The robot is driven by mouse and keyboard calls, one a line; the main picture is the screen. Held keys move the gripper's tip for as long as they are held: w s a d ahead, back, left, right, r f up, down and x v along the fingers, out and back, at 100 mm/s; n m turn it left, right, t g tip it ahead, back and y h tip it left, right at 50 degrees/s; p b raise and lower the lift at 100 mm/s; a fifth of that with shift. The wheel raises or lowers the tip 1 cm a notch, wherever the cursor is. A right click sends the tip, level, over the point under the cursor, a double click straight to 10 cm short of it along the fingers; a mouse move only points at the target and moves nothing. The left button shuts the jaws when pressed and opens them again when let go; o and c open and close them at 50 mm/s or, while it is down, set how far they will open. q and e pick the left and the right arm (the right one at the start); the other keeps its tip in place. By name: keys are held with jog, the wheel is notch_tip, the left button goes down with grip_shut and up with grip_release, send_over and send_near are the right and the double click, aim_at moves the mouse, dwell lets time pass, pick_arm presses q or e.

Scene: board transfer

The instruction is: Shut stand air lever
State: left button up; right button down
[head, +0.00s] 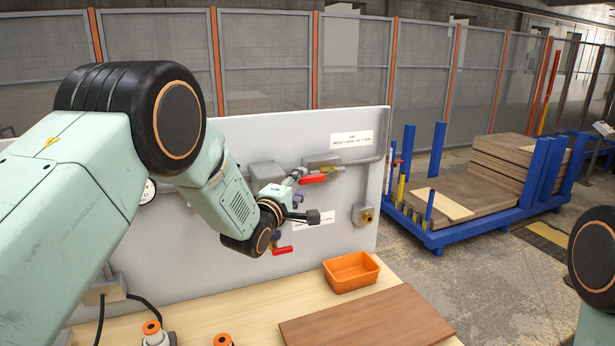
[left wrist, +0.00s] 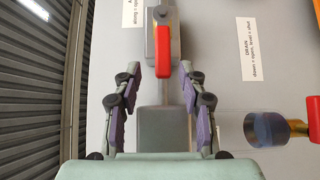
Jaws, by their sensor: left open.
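Two red levers show on the grey panel (head: 240,130) in the head view: an upper lever (head: 313,179) beside a brass fitting, and a lower lever (head: 282,250). Their labels are too small to read there. My left gripper (head: 306,196) is in front of the panel near the upper lever, partly hidden by my wrist. In the left wrist view the gripper (left wrist: 160,72) is open, and a red lever (left wrist: 163,50) on a grey block lies between its fingers, with a gap on each side. I cannot tell surely which lever this is. My right gripper is out of view.
An orange bin (head: 351,272) and a brown board (head: 350,322) lie on the wooden bench below the panel. A blue rack (head: 470,232) with stacked boards stands at the right. A brass fitting and clear bowl (left wrist: 268,129) sit right of the gripper.

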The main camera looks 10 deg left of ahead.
aim_at(307, 180)
pick_arm(q)
jog(key=w, duration=0.1)
jog(key=w+d, duration=0.1)
jog(key=w, duration=0.2)
jog(key=shift+w+d+f, duration=0.2)
jog(key=shift+d+f, duration=0.05)
jog(key=shift+f, duration=0.05)
jog(key=shift+w+d, duration=0.15)
jog(key=shift+a+r, duration=0.2)
jog(key=shift+a, duration=0.25)
jog(key=shift+f, duration=0.1)
jog(key=shift+w+d+f, duration=0.1)
jog(key=shift+w+d, duration=0.15)
jog(key=shift+d, duration=0.15)
jog(key=c, duration=0.3)
jog(key=shift+s+a, duration=0.2)
grip_shut()
jog(key=shift+r, duration=0.2)
